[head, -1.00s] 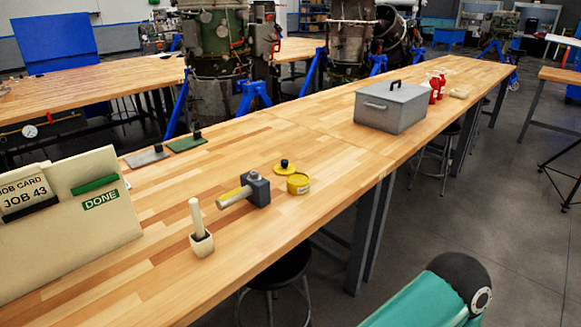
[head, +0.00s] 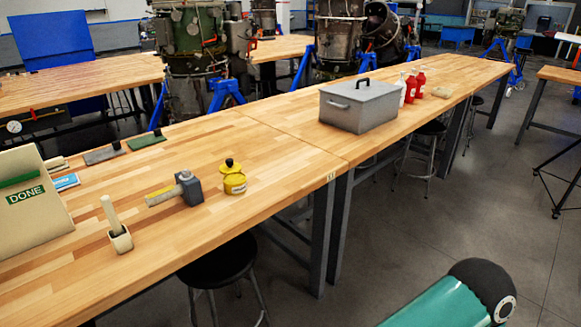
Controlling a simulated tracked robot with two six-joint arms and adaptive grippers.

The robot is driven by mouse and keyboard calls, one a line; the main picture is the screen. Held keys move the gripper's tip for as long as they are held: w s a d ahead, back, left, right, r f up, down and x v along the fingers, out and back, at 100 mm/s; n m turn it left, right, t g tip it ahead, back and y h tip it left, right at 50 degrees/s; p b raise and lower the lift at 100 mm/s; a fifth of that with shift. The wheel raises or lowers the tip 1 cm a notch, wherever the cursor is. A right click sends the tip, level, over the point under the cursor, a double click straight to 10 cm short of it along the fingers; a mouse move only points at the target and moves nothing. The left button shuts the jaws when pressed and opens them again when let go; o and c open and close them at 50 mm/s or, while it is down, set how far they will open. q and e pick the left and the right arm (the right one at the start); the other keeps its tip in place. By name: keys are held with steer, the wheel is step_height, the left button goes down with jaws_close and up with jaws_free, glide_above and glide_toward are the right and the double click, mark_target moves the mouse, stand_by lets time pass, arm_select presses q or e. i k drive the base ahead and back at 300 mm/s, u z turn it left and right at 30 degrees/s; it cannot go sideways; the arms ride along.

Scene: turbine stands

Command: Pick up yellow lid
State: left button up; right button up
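The yellow lid (head: 232,167), a flat disc with a black knob, is on the wooden bench in the head view, right of the hammer. A round yellow tin (head: 235,186) with a label is just in front of it. The two overlap in this view, so I cannot tell whether the lid rests on the tin or lies behind it. Neither of my grippers is in view, and nothing of mine is near the lid. A teal arm link of mine shows at the bottom right, off the bench.
A hammer (head: 187,188) and a brush in a small pot (head: 121,239) are left of the tin. A black stool (head: 220,260) is below the bench edge. Bench space right of the tin is clear.

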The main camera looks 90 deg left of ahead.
mark_target(230, 166)
steer(key=z, duration=0.05)
steer(key=i, duration=2.35)
steer(key=u, duration=1.9)
steer(key=i, duration=0.25)
steer(key=u, duration=2.05)
steer(key=k, duration=0.55)
steer(key=u, duration=0.3)
steer(key=i, duration=1.55)
steer(key=z, duration=0.45)
